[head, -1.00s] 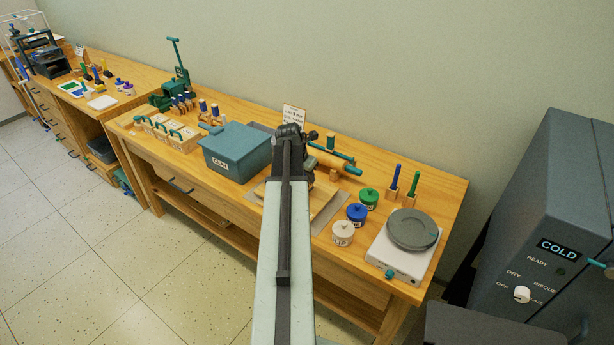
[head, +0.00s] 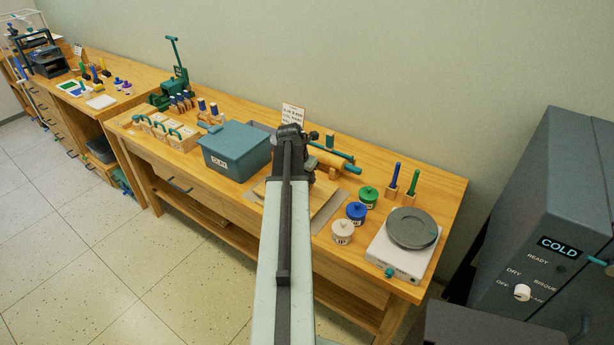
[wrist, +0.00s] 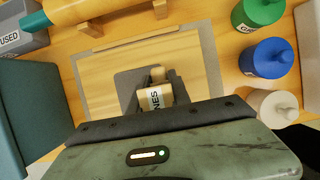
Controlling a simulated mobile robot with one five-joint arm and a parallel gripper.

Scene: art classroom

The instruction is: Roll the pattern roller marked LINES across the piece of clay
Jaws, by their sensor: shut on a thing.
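In the wrist view, my gripper (wrist: 157,100) is shut on the pattern roller (wrist: 154,98). The roller is pale, and the letters NES show on its label, the rest hidden. A flat grey piece that looks like the clay (wrist: 126,82) lies on the wooden board (wrist: 98,70), under and beside the roller. I cannot tell whether the roller touches it. In the head view my arm hides the roller, the clay and my gripper's fingers; part of the board (head: 324,197) shows beside the arm.
A teal clay bin (head: 238,150) stands left of the board. A rolling pin (wrist: 90,8) rests on supports behind it. A grey kiln (head: 550,220) is at far right.

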